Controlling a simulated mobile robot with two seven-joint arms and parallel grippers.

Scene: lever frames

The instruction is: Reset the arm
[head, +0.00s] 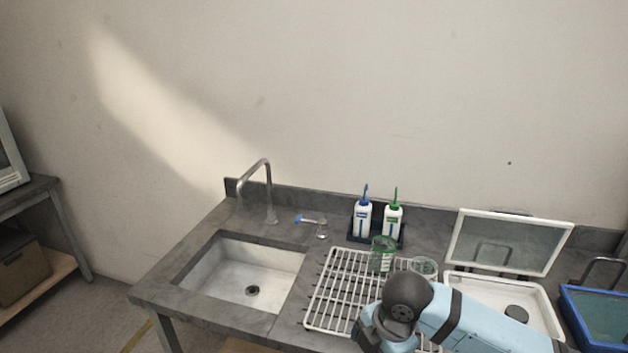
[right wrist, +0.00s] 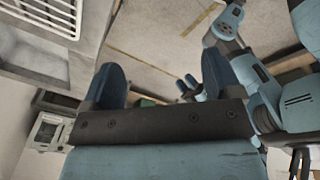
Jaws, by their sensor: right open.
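My right arm (head: 465,318) reaches into the head view from the lower right, its dark round joint over the front of the white drying rack (head: 340,265). The right gripper's fingers do not show clearly there. In the right wrist view my right gripper (right wrist: 182,82) has its two dark blue fingers wide apart, with nothing between them, above the floor. Blue arm links of mine show at the right of that view, with small dark blue finger-like parts near the middle that may be my left gripper (right wrist: 198,88); its opening is unclear. The head view shows no left arm.
A sink (head: 220,275) with a tap (head: 268,190) is left of the rack. Glass beakers (head: 383,255) stand on the rack, two bottles (head: 362,220) behind. An open-lidded white box (head: 540,295) and a blue tray (head: 570,310) are at right.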

